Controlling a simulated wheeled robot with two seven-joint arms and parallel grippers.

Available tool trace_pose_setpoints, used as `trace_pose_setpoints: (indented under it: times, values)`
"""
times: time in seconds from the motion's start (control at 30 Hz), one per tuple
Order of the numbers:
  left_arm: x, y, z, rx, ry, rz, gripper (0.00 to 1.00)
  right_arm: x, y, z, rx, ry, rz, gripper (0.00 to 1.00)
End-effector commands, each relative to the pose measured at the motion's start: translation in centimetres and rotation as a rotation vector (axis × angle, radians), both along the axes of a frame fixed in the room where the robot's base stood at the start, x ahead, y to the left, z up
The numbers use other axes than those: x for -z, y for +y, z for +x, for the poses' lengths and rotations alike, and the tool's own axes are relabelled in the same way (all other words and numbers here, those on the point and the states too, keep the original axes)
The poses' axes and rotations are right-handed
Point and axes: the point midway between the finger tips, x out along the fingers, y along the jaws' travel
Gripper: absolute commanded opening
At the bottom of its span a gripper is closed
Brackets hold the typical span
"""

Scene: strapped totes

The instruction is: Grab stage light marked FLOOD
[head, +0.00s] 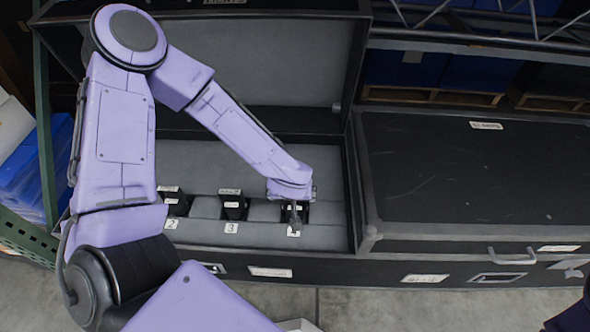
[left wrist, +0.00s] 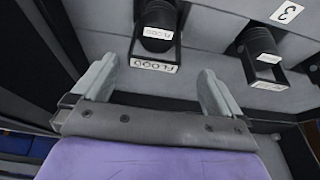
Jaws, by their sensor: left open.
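The stage light marked FLOOD (left wrist: 158,20) is a black can with white FLOOD labels on its body and its frame. In the left wrist view it stands ahead of my left gripper (left wrist: 158,78), roughly between its two spread fingers, which are open and empty. In the head view my left gripper (head: 296,208) is over the compartment labelled 4, and the black light there (head: 302,214) is partly hidden by it. My right gripper is not in view.
Black lights stand in compartment 3 (head: 235,207) and compartment 2 (head: 174,203) of the grey-lined case (head: 205,239), whose lid (head: 270,65) stands open behind. A closed black case (head: 465,180) adjoins on the right. Compartment 3's light (left wrist: 258,42) also shows in the wrist view.

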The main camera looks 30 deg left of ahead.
Motion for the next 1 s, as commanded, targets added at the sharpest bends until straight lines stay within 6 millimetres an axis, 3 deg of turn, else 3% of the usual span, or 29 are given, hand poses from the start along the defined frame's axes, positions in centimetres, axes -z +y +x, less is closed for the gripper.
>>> trace_pose_setpoints:
  times: [0.53, 0.67, 0.87, 0.9, 1.0]
  values:
    - [8.6, 1.1, 2.8, 0.001, 0.003, -0.004, 1.0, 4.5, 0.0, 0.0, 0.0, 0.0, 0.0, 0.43]
    - [9.6, 1.4, 3.4, 0.002, 0.001, -0.004, 1.0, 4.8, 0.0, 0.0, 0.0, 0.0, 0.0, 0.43]
    - [9.6, 1.4, 3.5, 0.003, 0.002, -0.003, 1.0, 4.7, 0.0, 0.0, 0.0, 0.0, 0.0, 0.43]
    - [9.6, 1.4, 3.5, 0.003, 0.002, -0.003, 0.97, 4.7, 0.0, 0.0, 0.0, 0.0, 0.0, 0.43]
    - [9.6, 1.4, 3.4, 0.003, 0.002, -0.003, 0.64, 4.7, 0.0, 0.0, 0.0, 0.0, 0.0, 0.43]
